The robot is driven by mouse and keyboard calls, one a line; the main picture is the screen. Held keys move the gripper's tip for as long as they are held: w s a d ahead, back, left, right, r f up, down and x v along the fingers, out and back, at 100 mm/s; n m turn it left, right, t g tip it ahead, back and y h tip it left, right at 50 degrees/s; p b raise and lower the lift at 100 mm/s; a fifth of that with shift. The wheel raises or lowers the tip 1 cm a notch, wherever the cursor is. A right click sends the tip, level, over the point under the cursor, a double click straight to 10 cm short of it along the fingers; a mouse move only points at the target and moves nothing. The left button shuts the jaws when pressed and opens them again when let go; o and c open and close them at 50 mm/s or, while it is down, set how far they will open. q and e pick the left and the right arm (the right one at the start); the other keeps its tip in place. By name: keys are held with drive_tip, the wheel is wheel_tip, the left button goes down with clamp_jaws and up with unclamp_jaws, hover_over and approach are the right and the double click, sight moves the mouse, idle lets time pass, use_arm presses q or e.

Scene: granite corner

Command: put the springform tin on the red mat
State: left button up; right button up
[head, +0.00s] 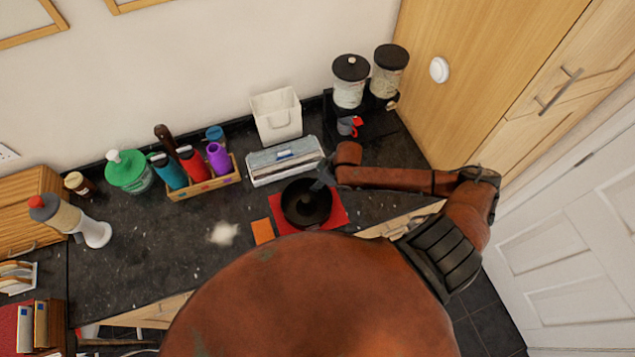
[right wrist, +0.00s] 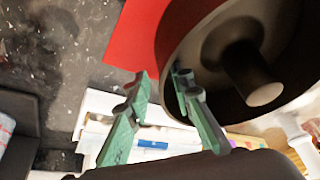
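The springform tin (head: 306,207) is dark and round with a central tube. In the head view it appears over the red mat (head: 338,217), within its outline; its underside is hidden. The tin fills the upper right of the right wrist view (right wrist: 215,50), with the red mat (right wrist: 130,40) beside it. My right gripper (head: 322,182) is at the tin's far right rim. In the right wrist view its green fingers (right wrist: 162,82) are spread, one outside the tin's wall and one overlapping its dark inside; they do not look closed on the wall. My left gripper is not seen.
An orange square (head: 263,231) lies left of the mat. Behind are a foil box (head: 285,162), a white bin (head: 277,117) and a wooden bottle caddy (head: 205,187). A black stand (head: 375,125) with dispensers is at the back right. The counter's left middle is mostly clear, with a pale patch (head: 224,233).

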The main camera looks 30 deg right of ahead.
drive_tip(key=v, duration=1.2)
drive_tip(key=shift+b, duration=0.3)
